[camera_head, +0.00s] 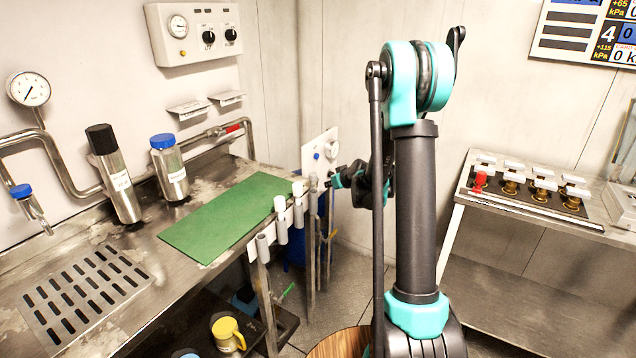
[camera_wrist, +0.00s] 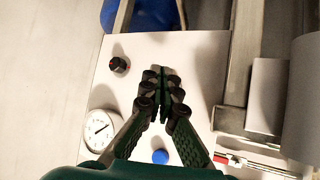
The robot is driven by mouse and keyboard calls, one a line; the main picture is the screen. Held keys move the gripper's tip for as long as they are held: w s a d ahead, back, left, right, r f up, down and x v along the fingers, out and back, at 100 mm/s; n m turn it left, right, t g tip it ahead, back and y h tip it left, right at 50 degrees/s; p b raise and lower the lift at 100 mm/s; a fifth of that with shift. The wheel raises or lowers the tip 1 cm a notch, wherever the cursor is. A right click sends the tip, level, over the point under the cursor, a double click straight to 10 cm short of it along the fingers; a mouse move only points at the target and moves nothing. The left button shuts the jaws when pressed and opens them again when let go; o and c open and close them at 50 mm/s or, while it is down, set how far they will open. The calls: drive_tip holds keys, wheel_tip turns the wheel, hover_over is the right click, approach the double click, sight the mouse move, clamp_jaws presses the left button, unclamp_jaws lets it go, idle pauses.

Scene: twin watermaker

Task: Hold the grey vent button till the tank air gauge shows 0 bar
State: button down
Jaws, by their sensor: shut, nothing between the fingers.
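My gripper (camera_head: 335,183) is at the white panel (camera_head: 318,152) beside the bench end. In the wrist view my gripper (camera_wrist: 163,76) has its fingers shut together, with the tips over the middle of the panel (camera_wrist: 205,60). I see no grey vent button; it may be hidden behind the fingertips. I cannot tell whether the tips touch the panel. A round white gauge (camera_wrist: 102,130) sits at the panel's lower left in the wrist view. Its dark needle shows, but the scale is too small to read.
On the panel are a blue button (camera_wrist: 160,157) and a small dark knob (camera_wrist: 118,64). Metal pipes (camera_wrist: 240,60) run close on the right. The bench with its green mat (camera_head: 225,215) lies left of the arm. A side table with brass valves (camera_head: 510,185) stands right.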

drive_tip(key=shift+w+a, duration=0.4)
drive_tip(key=shift+a, duration=0.2)
drive_tip(key=shift+w+a, duration=0.1)
idle(1.0)
drive_tip(key=shift+w+a, duration=0.15)
drive_tip(key=shift+a, duration=0.05)
drive_tip(key=shift+w+a, duration=0.25)
drive_tip(key=shift+a, duration=0.15)
idle(0.9)
idle(3.9)
drive_tip(key=shift+s+d, duration=0.5)
drive_tip(key=shift+d, duration=0.2)
